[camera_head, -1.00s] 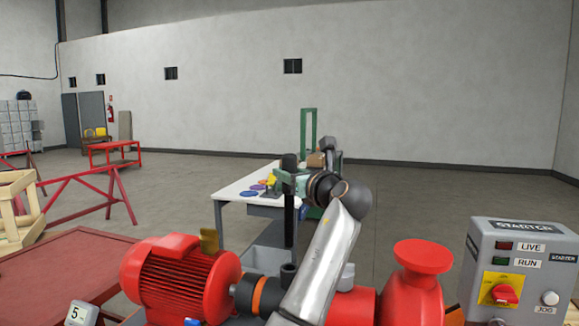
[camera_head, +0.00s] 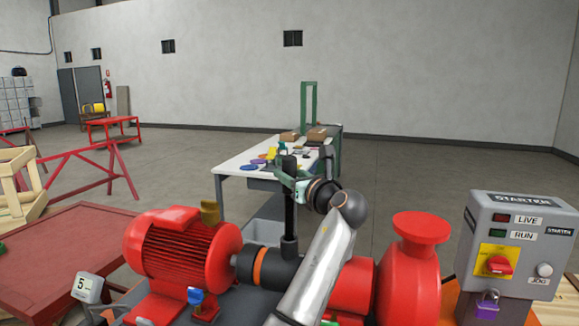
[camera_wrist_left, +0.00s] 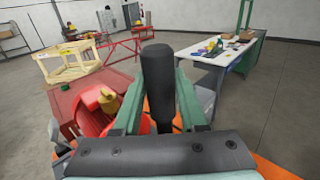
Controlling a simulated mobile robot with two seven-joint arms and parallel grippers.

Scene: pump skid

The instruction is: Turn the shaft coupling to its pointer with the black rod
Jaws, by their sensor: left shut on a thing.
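My left gripper (camera_head: 289,182) is shut on the black rod (camera_head: 289,222) and holds it upright. The rod also stands between the green fingers in the left wrist view (camera_wrist_left: 158,80). The black shaft coupling (camera_head: 284,272) with its orange band (camera_head: 259,266) lies between the red motor (camera_head: 180,252) and the red pump (camera_head: 408,280). The rod's lower end meets the top of the coupling in the head view; I cannot tell whether it sits in a hole. My forearm covers the coupling's right side. I cannot make out the pointer. My right gripper is not in view.
The grey starter box (camera_head: 515,245) with a red switch and purple padlock (camera_head: 488,300) stands at the right. A blue-handled valve (camera_head: 196,298) is in front of the motor. A red table (camera_head: 60,250) is at left, a white-topped bench (camera_head: 240,165) behind.

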